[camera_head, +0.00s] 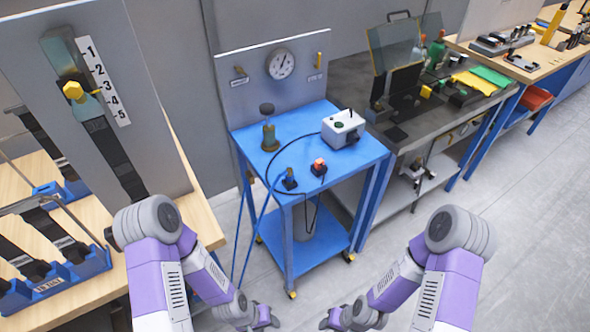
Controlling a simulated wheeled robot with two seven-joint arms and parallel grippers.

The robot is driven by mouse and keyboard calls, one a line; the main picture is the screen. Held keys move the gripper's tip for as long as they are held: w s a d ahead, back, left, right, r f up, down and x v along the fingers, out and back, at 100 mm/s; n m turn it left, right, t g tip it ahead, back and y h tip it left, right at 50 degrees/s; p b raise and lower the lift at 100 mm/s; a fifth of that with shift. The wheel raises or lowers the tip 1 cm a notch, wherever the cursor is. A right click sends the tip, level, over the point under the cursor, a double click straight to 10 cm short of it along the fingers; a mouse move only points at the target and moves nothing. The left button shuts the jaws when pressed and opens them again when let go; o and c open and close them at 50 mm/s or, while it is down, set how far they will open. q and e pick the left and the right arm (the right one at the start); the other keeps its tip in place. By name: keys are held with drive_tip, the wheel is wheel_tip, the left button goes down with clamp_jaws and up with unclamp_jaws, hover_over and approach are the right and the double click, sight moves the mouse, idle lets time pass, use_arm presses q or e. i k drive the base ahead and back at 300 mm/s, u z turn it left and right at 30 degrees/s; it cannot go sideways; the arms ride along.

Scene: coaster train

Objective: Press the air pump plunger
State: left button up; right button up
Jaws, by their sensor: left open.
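The pump (269,137), a small brass-coloured cylinder topped by a dark round plunger knob (267,108), stands upright at the back left of the blue cart top (260,168). The knob sits raised above the body on a thin stem. My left gripper (272,319) is open and empty low in the picture, in front of the cart and well apart from the pump. My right gripper (328,321) is low in front too, to the right of the left one; its fingers are too small to tell their state. Nothing touches the plunger.
A round gauge (281,64) is on the cart's back panel. A white box (342,130) with a black cable, a red-topped block (319,167) and a blue block (290,180) stand on the cart. Benches flank it left and right. Grey floor (500,230) is clear at right.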

sight(267, 109)
drive_tip(key=z, duration=0.85)
drive_tip(key=k, duration=0.65)
drive_tip(key=u, duration=0.35)
drive_tip(key=i, duration=0.95)
